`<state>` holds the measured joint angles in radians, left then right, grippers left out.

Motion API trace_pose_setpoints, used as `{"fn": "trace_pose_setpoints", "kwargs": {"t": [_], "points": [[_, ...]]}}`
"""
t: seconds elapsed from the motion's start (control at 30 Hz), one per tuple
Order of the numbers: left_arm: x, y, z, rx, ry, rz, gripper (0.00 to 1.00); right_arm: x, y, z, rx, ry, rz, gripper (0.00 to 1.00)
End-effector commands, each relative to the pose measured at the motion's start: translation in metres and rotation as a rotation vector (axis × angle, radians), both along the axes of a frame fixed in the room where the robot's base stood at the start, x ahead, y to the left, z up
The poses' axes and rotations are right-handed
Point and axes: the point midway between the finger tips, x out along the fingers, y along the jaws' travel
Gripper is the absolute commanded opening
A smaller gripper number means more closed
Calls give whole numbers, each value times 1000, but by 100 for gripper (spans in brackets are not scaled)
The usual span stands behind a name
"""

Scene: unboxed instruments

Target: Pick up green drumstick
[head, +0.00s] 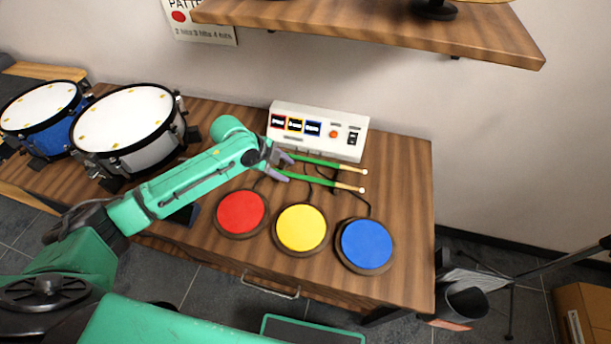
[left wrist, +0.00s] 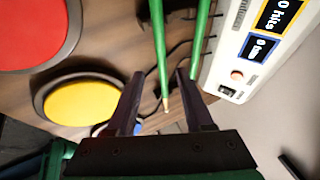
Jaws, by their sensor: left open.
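Two green drumsticks with pale tips lie side by side on the wooden table in the head view: a nearer one (head: 325,182) and a farther one (head: 325,163) closer to the white box. My left gripper (head: 285,167) is open above their left ends. In the left wrist view the open left gripper (left wrist: 159,78) has one drumstick (left wrist: 160,45) showing between its fingers, the one nearer the pads. The other drumstick (left wrist: 201,35) runs past the right finger, partly hidden by it. Neither stick is gripped. My right gripper is not in view.
Red (head: 241,212), yellow (head: 301,228) and blue (head: 367,244) pads lie in front of the sticks. A white control box (head: 318,128) with cables stands behind them. Drums (head: 128,128) stand at left; a wooden shelf (head: 400,30) hangs above. The table's right end is clear.

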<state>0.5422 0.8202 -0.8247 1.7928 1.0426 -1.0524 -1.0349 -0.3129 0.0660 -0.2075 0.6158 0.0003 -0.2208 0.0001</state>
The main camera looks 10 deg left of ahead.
Motion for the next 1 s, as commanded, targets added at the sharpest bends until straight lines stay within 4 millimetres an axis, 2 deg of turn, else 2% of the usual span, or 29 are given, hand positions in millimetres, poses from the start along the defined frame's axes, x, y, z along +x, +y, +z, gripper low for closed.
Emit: {"fn": "trace_pose_setpoints", "kwargs": {"t": [0.13,0.3,0.5,0.63,1.0], "points": [[11,-13,-19,-1,4,0,52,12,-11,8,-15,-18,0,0],[19,-22,-41,1,2,1,52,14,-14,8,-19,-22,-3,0],[20,-23,-43,1,1,0,52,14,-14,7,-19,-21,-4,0],[20,-23,-43,1,2,0,2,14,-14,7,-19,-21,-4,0],[20,-23,-42,1,2,0,0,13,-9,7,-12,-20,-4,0]]}}
